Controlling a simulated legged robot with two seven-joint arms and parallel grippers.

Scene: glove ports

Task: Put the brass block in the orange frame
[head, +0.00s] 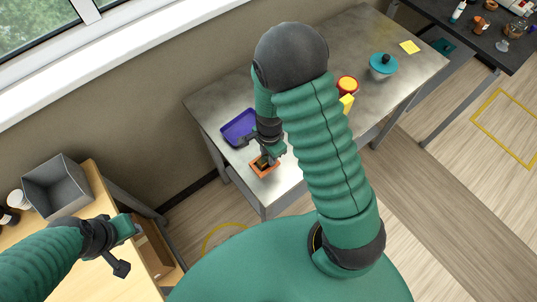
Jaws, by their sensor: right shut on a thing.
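The orange frame (256,172) lies on the metal table near its left front corner. My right gripper (264,158) points down over the frame and is shut on a small dark and golden thing, which looks like the brass block (261,165). The block shows within the outline of the frame; I cannot tell whether it rests on the bottom or hangs just above. The fingers hide part of both. My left gripper (131,246) is open and empty, above the edge of the wooden table at the lower left.
A purple tray (238,129) lies just behind the frame. A yellow block (346,102), a red and yellow round thing (347,85) and a teal-lidded bowl (383,66) stand farther right on the metal table (212,112). A grey bin (58,184) stands on the wooden table.

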